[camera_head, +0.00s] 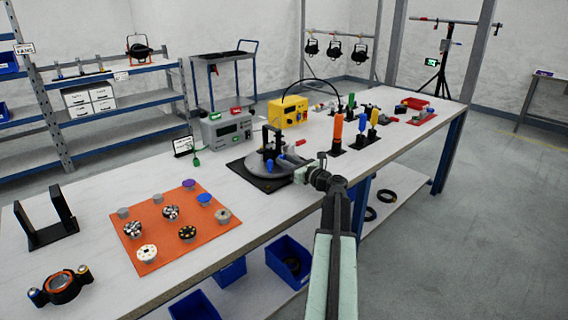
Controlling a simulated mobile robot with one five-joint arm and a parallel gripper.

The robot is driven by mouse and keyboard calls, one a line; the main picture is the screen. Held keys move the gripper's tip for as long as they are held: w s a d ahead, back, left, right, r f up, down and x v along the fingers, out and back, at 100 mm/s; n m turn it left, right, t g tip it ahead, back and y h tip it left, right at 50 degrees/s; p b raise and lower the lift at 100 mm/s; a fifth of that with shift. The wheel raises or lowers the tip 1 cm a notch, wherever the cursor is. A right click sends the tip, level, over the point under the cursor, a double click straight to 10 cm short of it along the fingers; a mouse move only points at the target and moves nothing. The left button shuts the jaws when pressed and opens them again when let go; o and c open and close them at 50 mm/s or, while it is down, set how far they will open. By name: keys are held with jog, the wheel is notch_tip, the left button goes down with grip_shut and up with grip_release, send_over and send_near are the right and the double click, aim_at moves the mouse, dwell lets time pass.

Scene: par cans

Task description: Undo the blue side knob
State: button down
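A grey round fixture (266,167) with a black upright frame stands on a black mat (240,178) on the long workbench. A small blue part (270,164) shows on its near side; it is too small to tell if it is the side knob. A black ring-shaped part (62,287) with an orange-rimmed opening lies at the bench's near left; it has a blue knob (36,297) on its left side and a yellowish one on its right. My gripper (299,175) is at the fixture's right edge, pointing left. Its fingers are too small to tell open or shut, or touching.
The workbench (105,285) holds an orange mat (150,255) with several knobs and discs, a black bracket (46,220), a grey control box (226,129) and a yellow box (288,112). Several upright coloured-handled tools stand behind my gripper. Blue bins (289,262) sit below.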

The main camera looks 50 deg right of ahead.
jog(key=n, duration=0.4)
jog(key=shift+n, duration=0.4)
jog(key=c, duration=1.1)
grip_release()
jog(key=shift+a, duration=0.1)
